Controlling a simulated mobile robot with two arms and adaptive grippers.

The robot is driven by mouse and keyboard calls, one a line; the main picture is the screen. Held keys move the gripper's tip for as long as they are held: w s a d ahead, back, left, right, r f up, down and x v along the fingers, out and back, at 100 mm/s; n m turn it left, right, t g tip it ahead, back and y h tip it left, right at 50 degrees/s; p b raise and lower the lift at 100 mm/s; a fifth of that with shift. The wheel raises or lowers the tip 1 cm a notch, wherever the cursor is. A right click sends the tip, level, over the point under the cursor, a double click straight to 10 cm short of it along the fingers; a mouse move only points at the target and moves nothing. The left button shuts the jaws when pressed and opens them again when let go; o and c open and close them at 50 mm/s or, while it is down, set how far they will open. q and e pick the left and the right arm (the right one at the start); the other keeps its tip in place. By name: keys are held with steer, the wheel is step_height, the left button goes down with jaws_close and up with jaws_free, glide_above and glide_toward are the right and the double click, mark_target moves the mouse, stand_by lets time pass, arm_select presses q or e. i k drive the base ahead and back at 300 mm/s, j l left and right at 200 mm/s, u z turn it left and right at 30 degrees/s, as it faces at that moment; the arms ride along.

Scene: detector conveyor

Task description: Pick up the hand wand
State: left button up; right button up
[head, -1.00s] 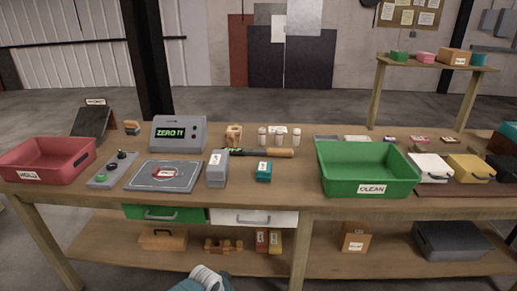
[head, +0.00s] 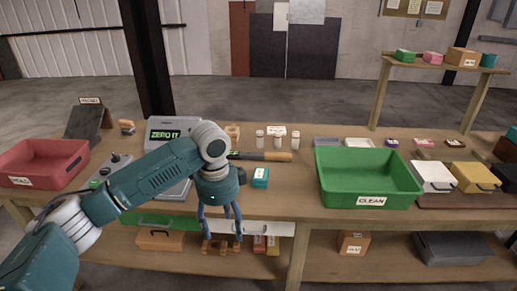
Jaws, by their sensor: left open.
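The hand wand (head: 274,156) lies on the workbench, left of the green bin. Its tan handle points right, and its dark left part is partly hidden behind my left arm. My left gripper (head: 220,232) hangs fingers down in front of the bench's front edge, nearer to me than the wand and lower in the picture. Its fingers are apart and nothing is between them. My right gripper is not in view.
A teal box (head: 260,177) stands just in front of the wand. Small white bottles (head: 295,140) stand behind it. The green CLEAN bin (head: 370,182) is at right, the red HOLD bin (head: 42,162) at left. My arm partly covers the ZERO IT display (head: 165,133).

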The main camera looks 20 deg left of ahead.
mark_target(233, 154)
steer(key=i, duration=1.7)
